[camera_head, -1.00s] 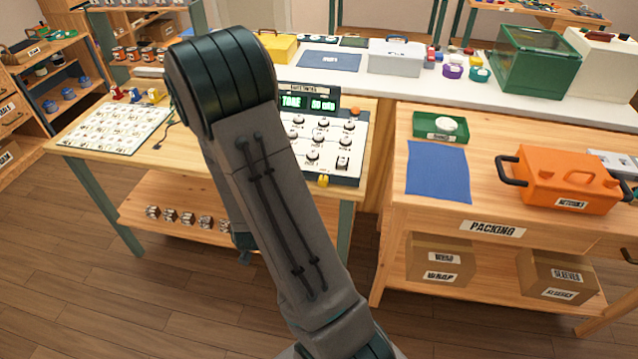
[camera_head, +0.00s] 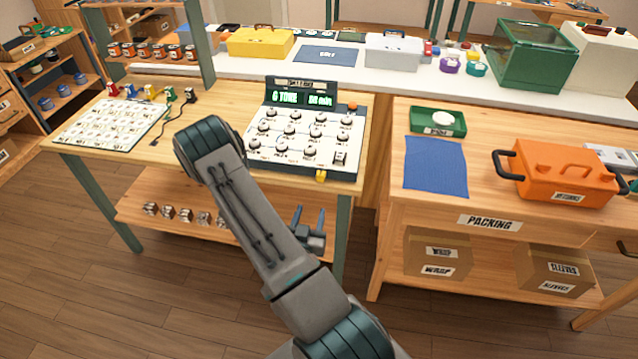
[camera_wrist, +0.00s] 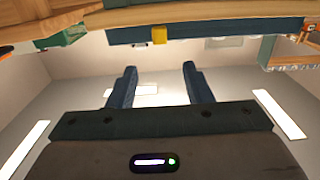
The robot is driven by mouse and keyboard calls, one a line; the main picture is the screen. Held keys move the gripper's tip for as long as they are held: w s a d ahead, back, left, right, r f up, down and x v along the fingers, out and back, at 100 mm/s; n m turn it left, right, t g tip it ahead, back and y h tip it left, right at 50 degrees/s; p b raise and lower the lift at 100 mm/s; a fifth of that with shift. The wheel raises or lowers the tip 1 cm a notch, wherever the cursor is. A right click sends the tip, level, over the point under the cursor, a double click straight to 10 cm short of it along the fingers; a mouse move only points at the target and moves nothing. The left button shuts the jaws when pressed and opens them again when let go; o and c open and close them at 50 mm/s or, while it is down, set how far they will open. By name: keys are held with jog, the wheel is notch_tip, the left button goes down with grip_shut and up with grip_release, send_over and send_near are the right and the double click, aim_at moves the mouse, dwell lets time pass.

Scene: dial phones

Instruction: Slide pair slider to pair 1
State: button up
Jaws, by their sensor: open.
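The device with a white face of several dark knobs (camera_head: 297,139) stands on the wooden table, its green display lit. A small yellow tab (camera_head: 321,176) sticks out at its front edge, right of the middle; it may be the pair slider, but its setting cannot be read. My gripper (camera_head: 308,220) is open and empty, fingers pointing up, below the table's front edge and under the yellow tab. In the wrist view the yellow tab (camera_wrist: 159,34) lies beyond and between my open fingertips (camera_wrist: 158,68), apart from them.
A card of white labelled squares (camera_head: 108,124) and small coloured plugs lie left on the table. The lower shelf (camera_head: 185,236) holds several small blocks. The packing bench (camera_head: 400,215) stands to the right, past a narrow gap.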

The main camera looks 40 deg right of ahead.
aim_at(320, 179)
jog(key=shift+b+x, duration=5.7)
jog(key=shift+x, duration=0.7)
